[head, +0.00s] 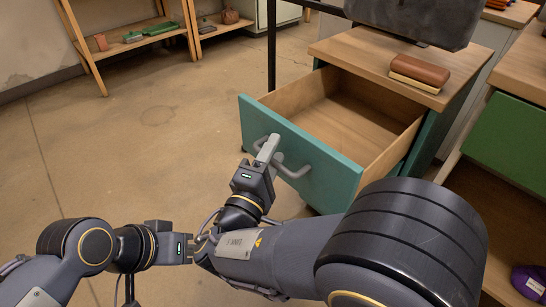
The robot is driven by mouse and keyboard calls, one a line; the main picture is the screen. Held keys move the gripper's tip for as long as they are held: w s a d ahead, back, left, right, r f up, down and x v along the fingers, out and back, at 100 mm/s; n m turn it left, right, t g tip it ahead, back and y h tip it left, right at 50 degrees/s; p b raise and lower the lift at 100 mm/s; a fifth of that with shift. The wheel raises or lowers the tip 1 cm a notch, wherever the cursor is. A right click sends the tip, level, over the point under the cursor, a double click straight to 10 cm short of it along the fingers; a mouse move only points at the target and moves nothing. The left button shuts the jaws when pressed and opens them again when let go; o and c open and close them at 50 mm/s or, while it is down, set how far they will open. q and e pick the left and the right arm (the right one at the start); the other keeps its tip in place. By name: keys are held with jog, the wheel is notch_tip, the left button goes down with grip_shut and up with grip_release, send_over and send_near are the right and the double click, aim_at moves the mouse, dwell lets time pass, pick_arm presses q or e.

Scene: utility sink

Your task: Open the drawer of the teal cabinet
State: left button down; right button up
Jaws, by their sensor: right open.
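The teal cabinet (438,128) stands at the right of the head view, with a wooden top. Its drawer (330,178) is pulled well out, and its bare wooden inside shows. A grey bar handle (296,173) is on the teal drawer front. My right gripper (268,149) is open at the left part of this handle, its fingers close to the bar; whether they touch it is unclear. My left gripper (200,246) is low at the left, apart from the drawer, beside my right arm. Its fingers are too small and covered to read.
A brown and cream brush-like block (419,73) and a dark grey box (415,15) rest on the cabinet top. A green-fronted unit (510,140) stands at the right, with a purple item (530,281) low inside. Floor to the left is clear, up to a wooden shelf (130,42).

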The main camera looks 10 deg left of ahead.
jog(key=o, duration=1.1)
jog(key=s+r+p, duration=0.1)
jog(key=r, duration=0.1)
jog(key=s+r+p, duration=0.1)
jog(key=s+r, duration=0.1)
jog(key=r, duration=0.1)
jog(key=s+r+p, duration=0.1)
jog(key=r, duration=0.2)
jog(key=shift+s+d+r, duration=0.1)
jog(key=shift+s+d, duration=0.1)
jog(key=shift+d, duration=0.1)
jog(key=shift+c, duration=0.2)
jog(key=s, duration=0.1)
jog(key=s+r+p, duration=0.1)
jog(key=s, duration=0.1)
jog(key=s+d+r+p, duration=0.1)
jog(key=s, duration=0.1)
jog(key=shift+d+r, duration=0.1)
jog(key=shift+r, duration=0.05)
jog(key=s, duration=0.2)
jog(key=s+r, duration=0.1)
jog(key=shift+s+d+r+p, duration=0.1)
jog(key=shift+s+d+p, duration=0.25)
jog(key=shift+p, duration=0.05)
jog(key=c, duration=1.1)
jog(key=shift+o, duration=0.2)
jog(key=shift+s+d, duration=0.15)
jog(key=shift+s, duration=0.25)
jog(key=shift+f, duration=0.2)
